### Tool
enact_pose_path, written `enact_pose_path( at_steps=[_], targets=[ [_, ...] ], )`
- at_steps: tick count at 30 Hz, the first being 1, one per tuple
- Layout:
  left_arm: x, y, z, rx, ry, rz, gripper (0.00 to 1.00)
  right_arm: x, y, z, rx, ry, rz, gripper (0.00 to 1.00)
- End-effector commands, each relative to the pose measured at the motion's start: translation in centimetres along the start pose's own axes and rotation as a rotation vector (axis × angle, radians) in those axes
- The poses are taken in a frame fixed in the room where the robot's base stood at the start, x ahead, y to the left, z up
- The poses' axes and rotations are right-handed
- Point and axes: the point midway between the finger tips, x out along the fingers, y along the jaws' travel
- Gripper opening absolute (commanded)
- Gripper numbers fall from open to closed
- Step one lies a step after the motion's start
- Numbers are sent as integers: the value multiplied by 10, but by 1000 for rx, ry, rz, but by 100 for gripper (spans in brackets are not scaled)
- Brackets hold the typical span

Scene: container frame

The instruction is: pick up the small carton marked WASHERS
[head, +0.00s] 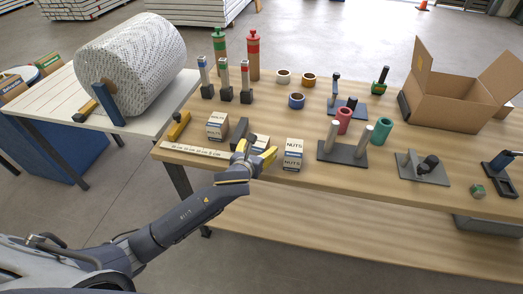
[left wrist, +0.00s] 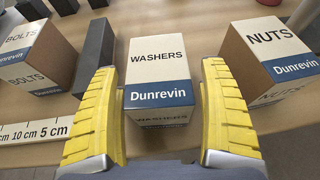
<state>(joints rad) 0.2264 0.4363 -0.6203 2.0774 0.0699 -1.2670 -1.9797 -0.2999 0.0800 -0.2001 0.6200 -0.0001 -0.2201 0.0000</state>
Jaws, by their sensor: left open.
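The small carton marked WASHERS (left wrist: 158,72) stands on the wooden table, white on top with a blue Dunrevin band. In the head view the carton (head: 262,142) is partly hidden behind my left gripper (head: 256,154). In the left wrist view the yellow fingers of my left gripper (left wrist: 160,84) are open, one on each side of the carton's near part. Narrow gaps show between the fingers and the carton, and nothing is held. I cannot make out my right gripper.
A BOLTS carton (left wrist: 35,52) stands left and a NUTS carton (left wrist: 272,58) right, close beside the fingers. A dark upright block (left wrist: 97,55) stands just left of the WASHERS carton. A ruler strip (head: 195,150) lies left. Tape rolls (head: 296,100) and a post stand (head: 342,152) are farther right.

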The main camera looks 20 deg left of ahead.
Motion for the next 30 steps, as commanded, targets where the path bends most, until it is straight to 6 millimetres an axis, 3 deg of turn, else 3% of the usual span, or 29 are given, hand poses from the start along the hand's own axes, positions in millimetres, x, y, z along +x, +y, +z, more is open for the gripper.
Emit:
enact_pose_path(
  at_steps=[11,27,30],
  targets=[
    [4,2,0,-1,0,3,76,0,0,0,0,0,0,44],
    [4,2,0,-2,0,3,14,0,0,0,0,0,0,44],
    [4,2,0,-2,-1,3,7,0,0,0,0,0,0,44]
  ],
)
